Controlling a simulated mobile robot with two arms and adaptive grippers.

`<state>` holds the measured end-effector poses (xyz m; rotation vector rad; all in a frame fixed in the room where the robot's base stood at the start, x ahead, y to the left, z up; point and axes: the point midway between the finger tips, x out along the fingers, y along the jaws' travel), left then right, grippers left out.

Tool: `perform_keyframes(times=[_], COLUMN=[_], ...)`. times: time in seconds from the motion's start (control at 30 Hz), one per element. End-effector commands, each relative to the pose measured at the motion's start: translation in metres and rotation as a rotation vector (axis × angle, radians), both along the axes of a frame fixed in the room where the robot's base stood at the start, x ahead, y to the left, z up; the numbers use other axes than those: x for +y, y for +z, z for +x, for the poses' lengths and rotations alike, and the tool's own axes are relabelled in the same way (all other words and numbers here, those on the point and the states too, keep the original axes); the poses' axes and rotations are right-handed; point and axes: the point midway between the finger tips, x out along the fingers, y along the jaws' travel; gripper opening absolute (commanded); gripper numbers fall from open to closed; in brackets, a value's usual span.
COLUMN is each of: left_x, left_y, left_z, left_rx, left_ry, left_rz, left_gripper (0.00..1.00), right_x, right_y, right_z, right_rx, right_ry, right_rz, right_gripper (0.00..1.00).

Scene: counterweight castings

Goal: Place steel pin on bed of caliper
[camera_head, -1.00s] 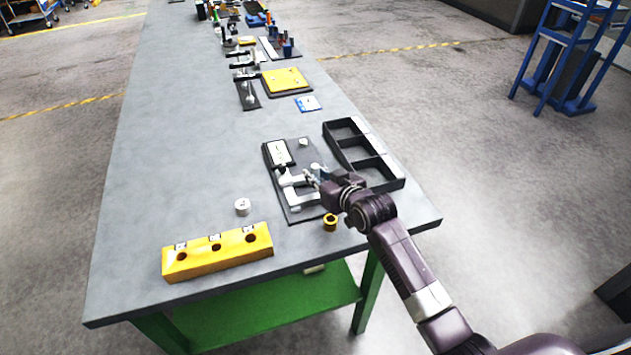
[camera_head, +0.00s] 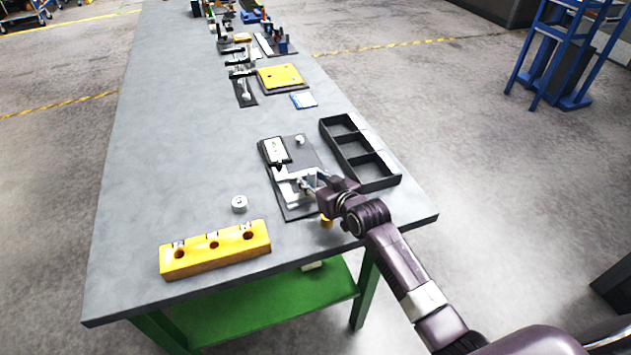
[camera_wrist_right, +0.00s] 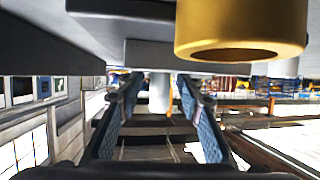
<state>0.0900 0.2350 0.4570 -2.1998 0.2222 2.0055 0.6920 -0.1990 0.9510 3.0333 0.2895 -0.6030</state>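The caliper (camera_head: 283,178) is a pale metal gauge on a dark base plate (camera_head: 303,213), with a white-faced box (camera_head: 275,150) at its far end. My right gripper (camera_head: 311,181) is at the caliper's right side, low over the plate. In the right wrist view its two blue-padded fingers (camera_wrist_right: 158,100) stand apart. A pale grey cylinder (camera_wrist_right: 159,92), which looks like the steel pin, shows between them with a gap on each side. I cannot tell whether it rests on the caliper's bed. My left gripper is not in view.
A brass ring (camera_wrist_right: 240,28) is close by the right gripper; in the head view my arm partly hides it. A black divided tray (camera_head: 384,183) lies right of the plate. A yellow block with holes (camera_head: 215,250) and a silvery ring (camera_head: 239,204) are to the left.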

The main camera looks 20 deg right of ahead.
Motion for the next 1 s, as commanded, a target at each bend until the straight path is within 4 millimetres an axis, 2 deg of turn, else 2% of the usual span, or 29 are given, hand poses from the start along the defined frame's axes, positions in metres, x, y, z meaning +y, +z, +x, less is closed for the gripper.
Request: perform_keyframes(times=[0.27,0.7,1.0], left_x=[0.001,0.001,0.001], left_y=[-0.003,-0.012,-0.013], left_z=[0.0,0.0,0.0], left_rx=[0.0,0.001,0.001], left_ry=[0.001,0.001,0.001], left_rz=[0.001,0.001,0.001], left_gripper=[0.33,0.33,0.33], right_x=[-0.005,-0.018,-0.021], right_y=[0.009,0.037,0.046], right_z=[-0.025,-0.092,-0.109], right_rx=[0.0,0.0,0.0], right_ry=[-0.001,-0.001,0.0], right_rz=[-0.001,-0.001,0.0], right_gripper=[0.34,0.34,0.34])
